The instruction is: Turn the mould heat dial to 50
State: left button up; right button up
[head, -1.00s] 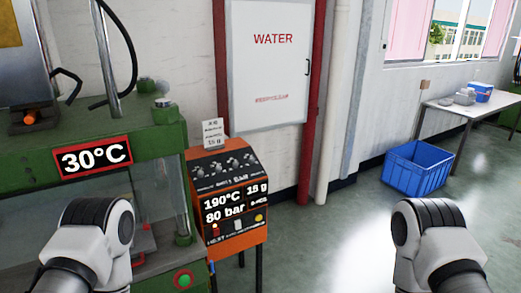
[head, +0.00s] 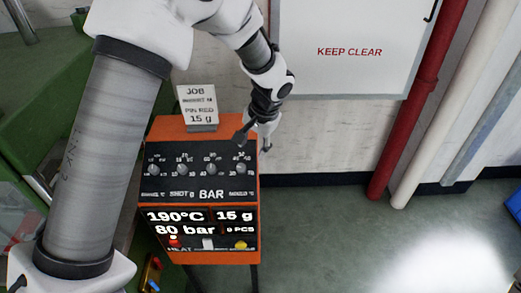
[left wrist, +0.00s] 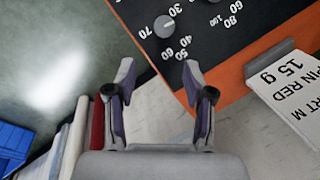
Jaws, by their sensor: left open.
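The orange control box has a black panel (head: 201,191) with a row of several small grey dials. The rightmost dial (head: 241,168) has numbers around it; its caption is too small to read surely. In the left wrist view this dial (left wrist: 164,26) shows a scale that includes 30, 50 and 70; its pointer setting is unclear. My left gripper (head: 254,142) is open and empty, just above and beside the rightmost dial at the panel's upper right. In the left wrist view the open fingers (left wrist: 157,80) are short of the dial, apart from it. My right gripper is out of view.
A job card (head: 197,106) stands on top of the box, left of my gripper. Lit readouts (head: 185,223) show 190°C, 80 bar and 15 g. A red pipe (head: 419,100) and white wall panel (head: 345,50) are behind.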

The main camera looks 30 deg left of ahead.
aim_at(243, 165)
pick_arm(q)
jog(key=s, duration=0.1)
jog(key=s+a+f, duration=0.1)
jog(key=s+f, duration=0.1)
jog(key=s, duration=0.1)
jog(key=shift+a+p, duration=0.15)
jog(key=shift+p, duration=0.2)
jog(key=f, duration=0.1)
jog(key=w+f, duration=0.1)
jog(key=f, duration=0.1)
jog(key=w+a+f, duration=0.1)
jog(key=shift+f, duration=0.35)
jog(key=shift+s+r, duration=0.35)
jog(key=shift+s, duration=0.05)
jog(key=shift+c, duration=0.7)
jog(key=c, duration=0.5)
jog(key=shift+w, duration=0.1)
grip_shut()
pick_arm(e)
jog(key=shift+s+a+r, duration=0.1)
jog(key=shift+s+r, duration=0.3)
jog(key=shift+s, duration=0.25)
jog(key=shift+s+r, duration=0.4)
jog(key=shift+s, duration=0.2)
